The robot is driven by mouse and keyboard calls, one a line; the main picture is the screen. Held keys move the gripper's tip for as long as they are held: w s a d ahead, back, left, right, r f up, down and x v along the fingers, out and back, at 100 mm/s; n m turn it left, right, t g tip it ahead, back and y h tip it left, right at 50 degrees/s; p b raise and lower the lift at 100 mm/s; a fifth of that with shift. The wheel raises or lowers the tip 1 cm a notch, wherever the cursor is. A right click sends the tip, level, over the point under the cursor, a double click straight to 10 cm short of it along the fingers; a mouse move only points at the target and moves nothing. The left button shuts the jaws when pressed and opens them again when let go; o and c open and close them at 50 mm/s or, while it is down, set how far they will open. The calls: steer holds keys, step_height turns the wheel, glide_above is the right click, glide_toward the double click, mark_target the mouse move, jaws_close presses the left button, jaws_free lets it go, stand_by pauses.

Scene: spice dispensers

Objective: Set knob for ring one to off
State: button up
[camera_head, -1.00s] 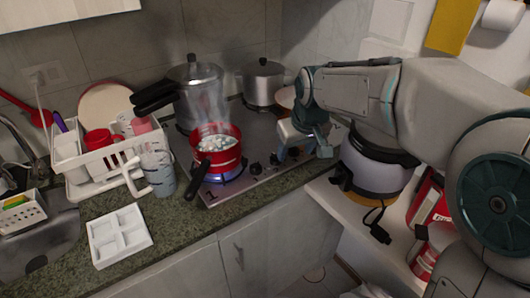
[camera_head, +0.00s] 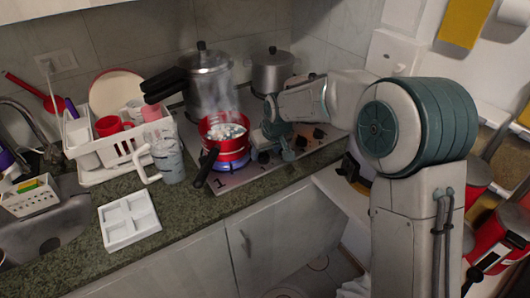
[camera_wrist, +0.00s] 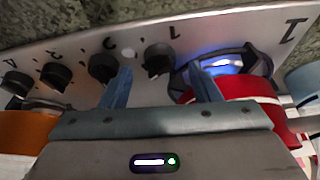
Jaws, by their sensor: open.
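The stove's front panel (camera_wrist: 140,35) carries a row of black knobs, seen upside down in the wrist view. The knob for ring one (camera_wrist: 158,60) sits below the small "1" mark, at the flame end of the row. My gripper (camera_wrist: 163,82) is open, one finger on each side of that knob in the picture; I cannot tell whether the tips reach around it. The left fingertip overlaps the second knob (camera_wrist: 103,68). Ring one's blue flame (camera_wrist: 226,66) burns under the red pot (camera_head: 222,142). In the head view my gripper (camera_head: 278,148) is low over the panel, partly hiding the knobs.
The red pot's black handle (camera_head: 207,168) juts over the front edge. A pressure cooker (camera_head: 207,82) and a smaller pot (camera_head: 272,72) stand behind. A glass mug (camera_head: 166,160), a dish rack (camera_head: 97,155) and a white divided tray (camera_head: 128,219) are at left.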

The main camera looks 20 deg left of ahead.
steer(key=shift+x, duration=1.15)
steer(key=c, duration=1)
steer(key=n, duration=0.2)
steer(key=n+g+y, duration=0.1)
steer(key=n, duration=0.1)
steer(key=shift+w+d+n+g, duration=0.2)
steer(key=shift+n+g, duration=0.1)
steer(key=shift+n, duration=0.1)
steer(key=n+g, duration=0.1)
steer(key=n, duration=0.1)
steer(key=n+p, duration=0.1)
steer(key=n, duration=0.1)
steer(key=shift+w+n+g, duration=0.2)
steer(key=shift+n+g, duration=0.2)
steer(key=shift+n, duration=0.3)
